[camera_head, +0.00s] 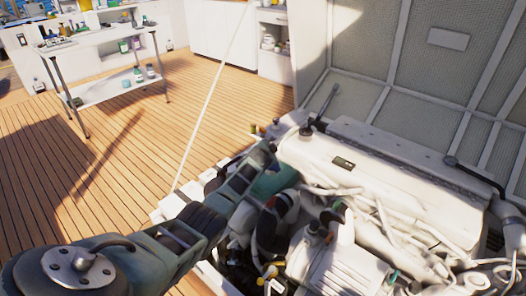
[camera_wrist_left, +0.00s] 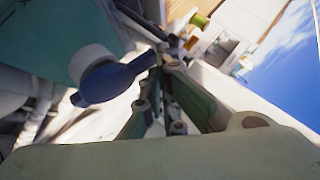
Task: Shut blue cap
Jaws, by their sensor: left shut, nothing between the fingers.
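The blue cap (camera_wrist_left: 112,82) is a dark blue, elongated piece left of centre in the left wrist view, beside a white round part (camera_wrist_left: 92,62). Its narrow end points toward my left gripper (camera_wrist_left: 168,60). The gripper is shut with nothing between its fingers, and its tips are close beside that end. I cannot tell whether they touch it. My right gripper is in neither view.
The white engine (camera_head: 380,185) fills the right side, with hoses and pipes around it. The raised hatch (camera_head: 440,70) stands behind it. A thin pale rod (camera_head: 212,100) rises on the left. A workbench (camera_head: 110,45) with bottles stands far back on open wooden floor (camera_head: 50,150).

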